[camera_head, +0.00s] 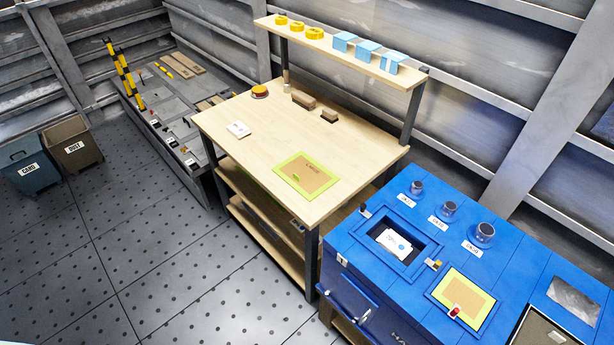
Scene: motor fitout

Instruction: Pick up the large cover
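The large one is the likeliest large cover, but I cannot read the labels surely. It stands upright with nothing on it. My gripper is not in view.
The blue machine has a recess holding a white item (394,242) and a yellow-green panel (464,298). A wooden workbench (235,165) stands left of it, with a shelf (345,48) holding yellow rings and blue boxes. Two bins (72,144) stand far left. The floor in front is clear.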

